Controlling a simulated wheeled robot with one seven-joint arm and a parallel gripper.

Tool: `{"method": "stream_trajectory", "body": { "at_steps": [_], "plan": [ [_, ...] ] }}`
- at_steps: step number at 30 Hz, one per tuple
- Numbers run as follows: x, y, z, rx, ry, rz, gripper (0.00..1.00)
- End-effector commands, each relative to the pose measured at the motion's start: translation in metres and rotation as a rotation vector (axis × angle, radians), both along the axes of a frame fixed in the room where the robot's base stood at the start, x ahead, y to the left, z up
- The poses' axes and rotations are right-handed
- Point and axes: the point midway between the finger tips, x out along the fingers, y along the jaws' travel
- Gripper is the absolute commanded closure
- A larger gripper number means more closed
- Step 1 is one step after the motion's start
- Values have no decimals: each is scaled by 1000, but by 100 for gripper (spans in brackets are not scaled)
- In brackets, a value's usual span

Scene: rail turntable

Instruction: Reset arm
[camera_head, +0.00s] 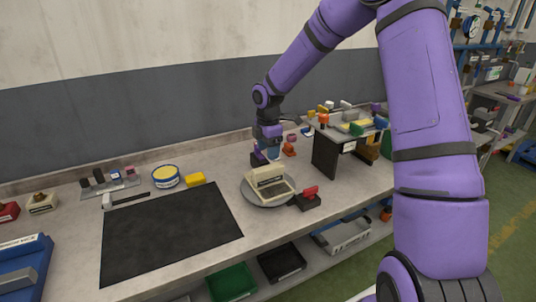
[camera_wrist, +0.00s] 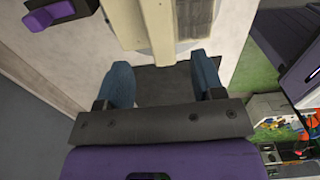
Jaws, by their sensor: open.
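My gripper (camera_wrist: 163,82) is open, with two blue fingertips spread apart and nothing between them. In the head view my gripper (camera_head: 272,155) is over the back of the workbench, just behind and above a beige device (camera_head: 268,186). The beige device stands on a round grey turntable (camera_head: 249,194). In the wrist view the beige device (camera_wrist: 150,22) fills the top middle, beyond the fingertips. I cannot tell from these views how small the gap between fingers and device is. My purple arm reaches over the bench from the right.
A black mat (camera_head: 170,235) covers the bench front left. A red-and-black block (camera_head: 307,197) stands right of the turntable. A yellow block (camera_head: 195,179), a round yellow tin (camera_head: 165,176) and a hammer (camera_head: 124,200) lie left. A raised shelf (camera_head: 326,158) with several small items stands behind right.

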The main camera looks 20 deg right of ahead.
Motion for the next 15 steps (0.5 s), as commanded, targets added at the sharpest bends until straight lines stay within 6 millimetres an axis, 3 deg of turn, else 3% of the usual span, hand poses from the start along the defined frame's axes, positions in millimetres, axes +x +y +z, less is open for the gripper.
{"method": "stream_trajectory", "body": {
  "at_steps": [15],
  "plan": [
    [-2, 1, 5, -7, -4, -12, 38]
  ]
}}
